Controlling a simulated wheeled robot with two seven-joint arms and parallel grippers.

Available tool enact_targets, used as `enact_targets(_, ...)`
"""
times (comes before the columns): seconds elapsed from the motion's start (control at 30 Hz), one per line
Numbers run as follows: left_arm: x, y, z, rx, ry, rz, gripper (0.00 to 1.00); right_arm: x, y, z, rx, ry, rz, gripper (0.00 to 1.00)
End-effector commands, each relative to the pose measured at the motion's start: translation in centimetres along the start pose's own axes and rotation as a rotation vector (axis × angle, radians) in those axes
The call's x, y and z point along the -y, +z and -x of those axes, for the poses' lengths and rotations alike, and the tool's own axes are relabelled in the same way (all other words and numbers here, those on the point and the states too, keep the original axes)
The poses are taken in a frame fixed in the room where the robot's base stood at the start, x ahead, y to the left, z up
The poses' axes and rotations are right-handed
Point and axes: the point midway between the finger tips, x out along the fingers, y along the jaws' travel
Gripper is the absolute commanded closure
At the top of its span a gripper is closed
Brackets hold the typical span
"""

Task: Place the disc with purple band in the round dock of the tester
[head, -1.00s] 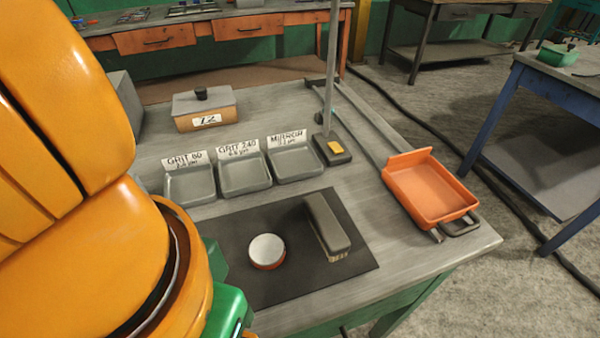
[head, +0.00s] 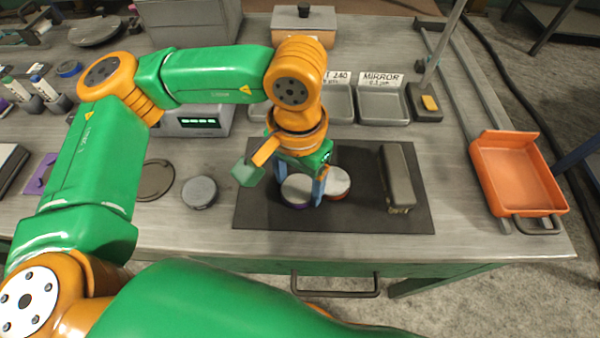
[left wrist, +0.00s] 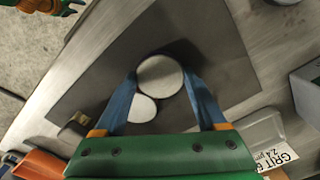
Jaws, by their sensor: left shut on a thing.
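The disc with purple band (head: 297,189) has a pale top, and its purple rim shows low at the front. It is on or just above the dark mat. My left gripper (head: 301,186) points down with its blue fingers shut on this disc. In the left wrist view the held disc (left wrist: 160,77) sits between the fingertips. A disc with a red-orange band (head: 338,182) lies close beside it, to the right. A grey box with a lit green display (head: 199,122), likely the tester, stands left of the mat, partly behind my arm. I cannot make out its round dock.
A grey block with a tan base (head: 398,178) stands on the mat's (head: 262,215) right part. A grey puck (head: 200,192) and a dark round plate (head: 154,181) lie left of the mat. Grey trays (head: 383,105) are behind; an orange tray (head: 517,180) is right.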

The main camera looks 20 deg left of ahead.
Motion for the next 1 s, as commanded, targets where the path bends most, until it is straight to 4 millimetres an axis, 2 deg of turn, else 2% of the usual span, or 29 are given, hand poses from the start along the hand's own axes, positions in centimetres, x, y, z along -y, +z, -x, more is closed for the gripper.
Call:
enact_targets(0.33, 0.0, 0.0, -0.4, -0.002, 0.001, 0.001, 1.00, 0.0, 0.1, -0.7, 0.001, 0.000, 0.000, 0.50)
enact_targets(0.37, 0.0, 0.0, -0.3, -0.001, 0.001, 0.001, 0.19, 0.0, 0.1, -0.5, 0.001, 0.000, 0.000, 0.50)
enact_targets(0.43, 0.0, 0.0, -0.2, -0.001, 0.001, 0.001, 0.00, 0.0, 0.1, -0.5, 0.001, 0.000, 0.000, 0.50)
enact_targets(0.63, 0.0, 0.0, -0.2, -0.001, 0.001, 0.001, 0.00, 0.0, 0.1, -0.4, 0.001, 0.001, 0.000, 0.50)
enact_targets(0.73, 0.0, 0.0, 0.7, -0.002, 0.000, 0.001, 0.00, -0.1, 0.0, 0.4, 0.001, 0.001, 0.001, 0.50)
enact_targets(0.77, 0.0, -0.1, 1.0, -0.005, 0.001, 0.002, 0.00, -0.1, 0.1, 0.1, 0.001, 0.001, 0.001, 0.50)
enact_targets(1.0, -0.1, -0.1, 7.8, -0.007, 0.001, 0.002, 0.00, -0.1, 0.1, 0.4, 0.001, 0.002, 0.001, 0.50)
